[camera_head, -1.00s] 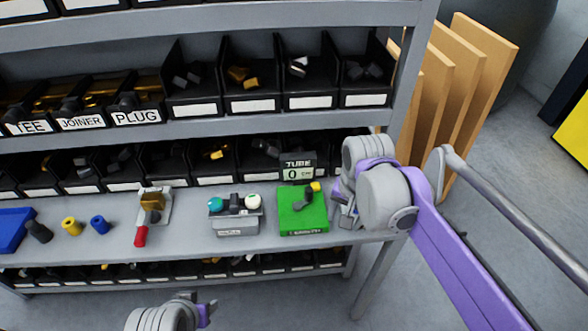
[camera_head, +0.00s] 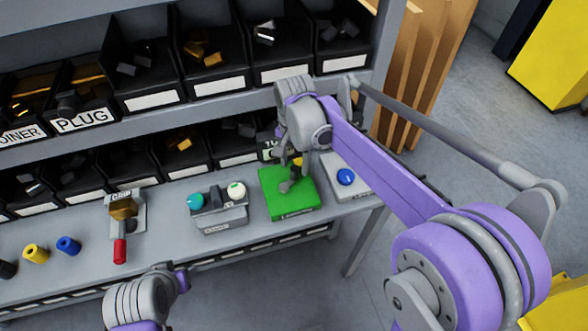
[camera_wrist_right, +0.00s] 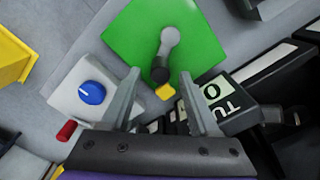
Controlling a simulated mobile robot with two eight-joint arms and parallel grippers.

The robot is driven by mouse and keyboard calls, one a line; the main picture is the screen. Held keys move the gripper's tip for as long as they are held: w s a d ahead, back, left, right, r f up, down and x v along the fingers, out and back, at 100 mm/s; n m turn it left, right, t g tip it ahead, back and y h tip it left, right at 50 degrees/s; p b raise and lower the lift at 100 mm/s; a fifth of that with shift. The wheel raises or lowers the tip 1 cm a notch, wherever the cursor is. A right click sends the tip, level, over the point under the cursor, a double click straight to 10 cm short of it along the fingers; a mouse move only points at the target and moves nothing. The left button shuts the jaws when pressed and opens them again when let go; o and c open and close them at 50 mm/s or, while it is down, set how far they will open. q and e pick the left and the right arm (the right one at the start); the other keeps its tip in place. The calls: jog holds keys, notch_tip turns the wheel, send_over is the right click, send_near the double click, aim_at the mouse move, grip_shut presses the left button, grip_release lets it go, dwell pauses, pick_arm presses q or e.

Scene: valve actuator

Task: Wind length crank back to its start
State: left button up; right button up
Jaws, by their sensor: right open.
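The length crank (camera_head: 289,182) is a grey arm with a dark knob on a green box (camera_head: 302,202) on the bench. In the right wrist view the crank (camera_wrist_right: 168,42) has its dark knob towards me, near a yellow block (camera_wrist_right: 166,92). The tube display (camera_wrist_right: 213,91) beside it reads 0; my arm partly hides it in the head view. My right gripper (camera_wrist_right: 158,77) is open, with its fingers either side of the knob; I cannot tell whether they touch it. My left gripper (camera_head: 182,279) is low in front of the bench, its jaws unclear.
A blue dial (camera_head: 346,177) on a grey box stands right of the green box. A grey box with teal and white buttons (camera_head: 219,206) stands left. A red-handled clamp (camera_head: 121,228) is further left. Shelves of black bins rise behind.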

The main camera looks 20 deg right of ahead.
aim_at(295, 168)
jog(key=shift+f, duration=1.65)
grip_shut()
